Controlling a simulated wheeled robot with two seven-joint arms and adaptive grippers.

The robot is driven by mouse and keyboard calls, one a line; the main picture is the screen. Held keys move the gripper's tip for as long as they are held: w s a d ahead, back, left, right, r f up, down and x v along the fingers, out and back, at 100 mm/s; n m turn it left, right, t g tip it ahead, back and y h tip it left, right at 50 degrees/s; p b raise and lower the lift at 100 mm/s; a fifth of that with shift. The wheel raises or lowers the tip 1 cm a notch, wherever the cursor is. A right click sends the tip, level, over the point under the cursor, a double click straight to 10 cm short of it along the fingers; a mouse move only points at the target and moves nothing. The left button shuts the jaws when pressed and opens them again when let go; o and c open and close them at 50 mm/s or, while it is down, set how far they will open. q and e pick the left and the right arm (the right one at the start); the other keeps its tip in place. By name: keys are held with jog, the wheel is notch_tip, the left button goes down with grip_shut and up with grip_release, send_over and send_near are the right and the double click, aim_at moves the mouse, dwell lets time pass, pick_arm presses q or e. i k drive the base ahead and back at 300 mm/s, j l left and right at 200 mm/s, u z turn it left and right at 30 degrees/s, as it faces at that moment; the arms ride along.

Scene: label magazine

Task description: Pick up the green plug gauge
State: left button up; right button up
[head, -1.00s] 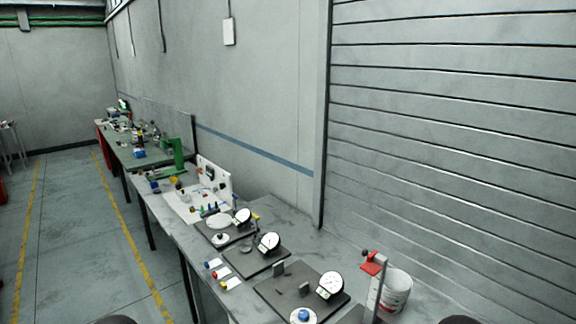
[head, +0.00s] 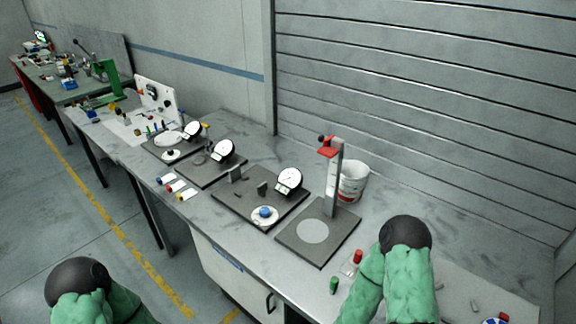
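A small green cylinder (head: 333,285), which looks like the green plug gauge, stands near the front edge of the bench, just left of my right arm. A red-topped piece (head: 357,258) stands a little behind it. Both are small, and their details are hard to make out. My two green-covered arms with dark round joints show at the lower left and lower right. Neither gripper shows in the view, so I cannot tell their state.
A dark plate stand with a red-topped post (head: 333,185) stands behind the green piece, with a white bucket (head: 352,180) beside it. Dial gauge stands (head: 289,182) line the bench to the left. My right arm covers part of the bench (head: 460,250). A shuttered wall closes the back.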

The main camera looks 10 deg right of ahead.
aim_at(334, 283)
jog(key=z, duration=1.15)
jog(key=k+l, duration=0.05)
